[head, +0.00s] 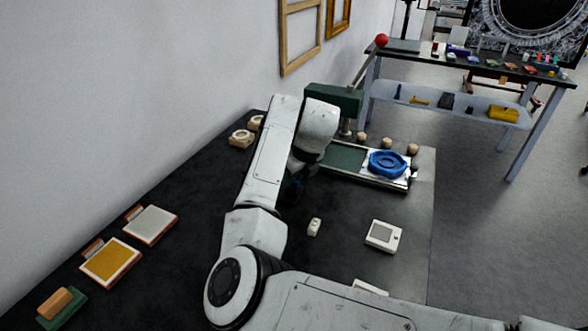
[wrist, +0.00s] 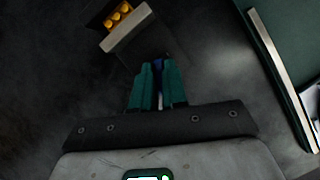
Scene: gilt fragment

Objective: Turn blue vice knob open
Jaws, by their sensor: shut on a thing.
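My gripper (wrist: 157,80) points forward in the wrist view, its two teal fingers close together. A narrow blue piece (wrist: 158,70), apparently the blue vice knob, shows between the fingertips. The fingers are shut on it. Most of the knob is hidden by the fingers, so its turn angle cannot be told. Just beyond it is a dark block with a pale bar (wrist: 125,29) and several yellow round pieces (wrist: 119,14), perhaps part of the vice. In the head view my arm hides the knob and most of the gripper.
A green press (head: 335,101) with a red-balled lever stands behind my arm. Its bed holds a blue round piece (head: 388,163). A small white block (head: 314,227) and pale box (head: 384,236) lie nearby. Orange-edged pads (head: 111,262) lie left. The dark table is bare between them.

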